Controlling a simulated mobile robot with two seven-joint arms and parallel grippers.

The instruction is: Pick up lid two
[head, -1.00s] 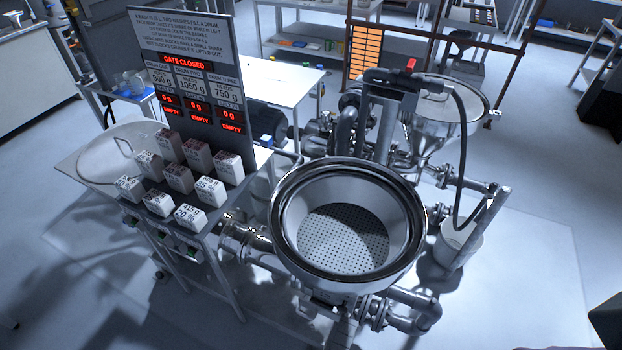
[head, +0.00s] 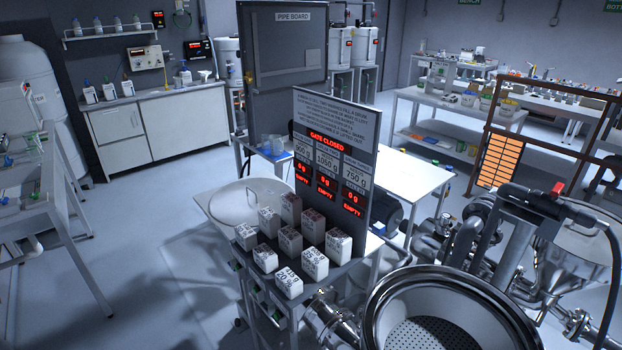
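A large round pale lid (head: 234,208) with a thin loop handle lies flat on the left part of the small table behind the white blocks. No number shows on it, so I cannot tell whether it is lid two. The open metal hopper (head: 379,312) stands at the lower right, cut off by the bottom edge. Its perforated floor shows and no lid covers it. Neither of my grippers is in view.
Several labelled white blocks (head: 267,258) stand beside the lid. An upright sign board (head: 334,135) reading "GATE CLOSED" rises behind them. Pipes and a black hose crowd the right. Open floor (head: 140,235) lies left of the small table.

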